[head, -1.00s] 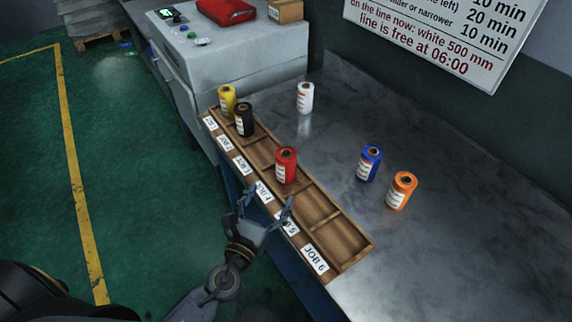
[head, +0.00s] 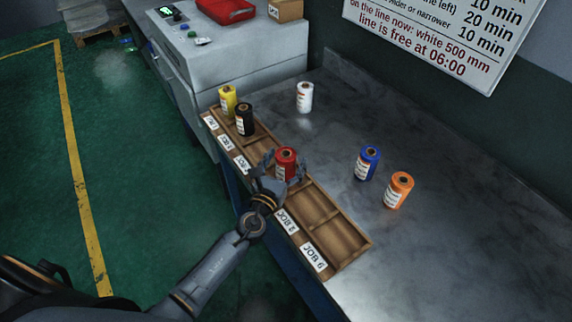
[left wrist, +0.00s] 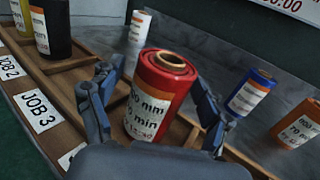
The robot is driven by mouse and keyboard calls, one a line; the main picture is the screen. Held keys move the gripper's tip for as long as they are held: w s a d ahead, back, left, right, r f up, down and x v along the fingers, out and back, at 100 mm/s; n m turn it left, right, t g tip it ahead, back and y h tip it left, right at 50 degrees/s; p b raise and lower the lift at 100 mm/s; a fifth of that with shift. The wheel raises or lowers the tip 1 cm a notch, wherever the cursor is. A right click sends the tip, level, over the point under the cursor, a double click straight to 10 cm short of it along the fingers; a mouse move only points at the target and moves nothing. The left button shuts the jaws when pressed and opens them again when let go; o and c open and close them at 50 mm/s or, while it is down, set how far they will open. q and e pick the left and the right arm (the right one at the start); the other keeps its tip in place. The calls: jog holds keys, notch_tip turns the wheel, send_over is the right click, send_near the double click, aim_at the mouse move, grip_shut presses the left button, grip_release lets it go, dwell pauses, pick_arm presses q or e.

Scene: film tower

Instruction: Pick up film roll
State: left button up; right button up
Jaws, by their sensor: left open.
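The red film roll (head: 286,162) stands upright in a slot of the wooden rack (head: 338,224). In the left wrist view the red roll (left wrist: 158,97) stands between my open fingers, its white label facing me. My left gripper (head: 285,166) is open around the red roll; the left wrist view shows its fingers (left wrist: 158,105) on either side of it, seemingly apart from it. A yellow roll (head: 228,99) and a black roll (head: 244,120) stand in the far slots. A white roll (head: 304,97), a blue roll (head: 367,163) and an orange roll (head: 399,190) stand on the counter. My right gripper is not seen.
The grey counter (head: 450,250) is clear around the loose rolls. The rack's near slots are empty. A grey machine (head: 238,60) stands beyond the rack with a red case (head: 226,10) and a carton (head: 285,10) on it. A sign (head: 430,40) hangs behind.

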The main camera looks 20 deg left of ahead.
pick_arm(q)
jog(key=shift+s, duration=0.1)
jog(key=shift+c, duration=0.5)
jog(key=c, duration=1.1)
jog(key=shift+c, duration=0.9)
jog(key=shift+r, duration=0.15)
